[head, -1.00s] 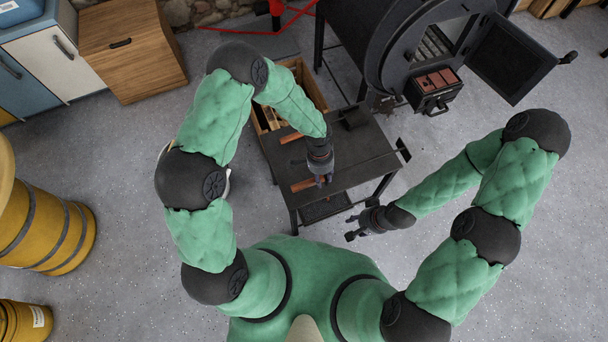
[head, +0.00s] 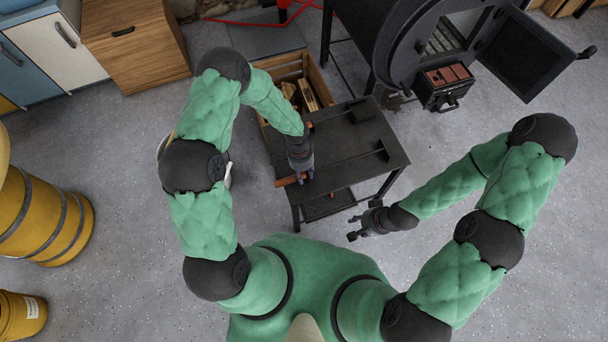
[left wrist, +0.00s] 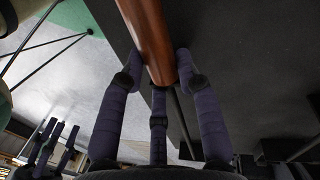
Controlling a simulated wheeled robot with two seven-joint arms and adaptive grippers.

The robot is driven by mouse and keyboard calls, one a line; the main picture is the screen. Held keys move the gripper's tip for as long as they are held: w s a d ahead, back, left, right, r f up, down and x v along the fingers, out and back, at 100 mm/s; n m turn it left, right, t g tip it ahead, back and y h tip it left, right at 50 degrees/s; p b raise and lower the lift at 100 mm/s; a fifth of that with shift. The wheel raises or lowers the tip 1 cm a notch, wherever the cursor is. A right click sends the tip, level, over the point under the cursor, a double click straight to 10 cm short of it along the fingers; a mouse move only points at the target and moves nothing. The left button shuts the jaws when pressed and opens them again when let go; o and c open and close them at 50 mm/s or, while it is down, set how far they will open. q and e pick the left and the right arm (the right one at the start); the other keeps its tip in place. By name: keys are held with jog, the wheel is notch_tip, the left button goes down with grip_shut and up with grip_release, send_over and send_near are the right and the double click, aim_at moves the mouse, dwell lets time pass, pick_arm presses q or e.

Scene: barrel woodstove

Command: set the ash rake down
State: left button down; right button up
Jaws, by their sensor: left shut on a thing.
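The ash rake has a reddish-brown wooden handle (head: 287,181), a thin dark rod and a dark head (head: 383,152). It lies across the front part of the black table (head: 345,185), handle at the left, head over the table top near the right edge. My left gripper (head: 303,178) is shut on the handle near the left edge. In the left wrist view the fingers (left wrist: 160,75) close around the wooden handle (left wrist: 150,40). I cannot tell whether the rake touches the table. My right gripper (head: 358,228) is open and empty, in front of the table.
A second wooden-handled tool (head: 350,117) lies along the table's back part. A wooden crate with split logs (head: 310,95) stands behind the table at left. The black barrel stove (head: 380,45), its door (head: 521,55) open, stands at the back. The table's middle is clear.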

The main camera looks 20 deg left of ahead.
pick_arm(q)
jog(key=shift+f, duration=0.1)
jog(key=c, duration=0.9)
grip_release()
notch_tip(320, 180, up, 12)
jog(key=w+a+p, duration=0.2)
jog(key=p, duration=0.3)
jog(key=s+d+f+n, duration=0.1)
jog(key=s+n, duration=0.2)
jog(key=s, duration=0.2)
jog(key=s+d+f+n+t+h, duration=0.1)
jog(key=s+d+n, duration=0.1)
jog(key=s+n, duration=0.2)
jog(key=s+d+f+n+t+h, duration=0.1)
jog(key=s+d+f+n, duration=0.1)
jog(key=s, duration=0.4)
jog(key=shift+s+f+n, duration=0.1)
jog(key=shift+s+n, duration=0.15)
jog(key=shift+n, duration=0.65)
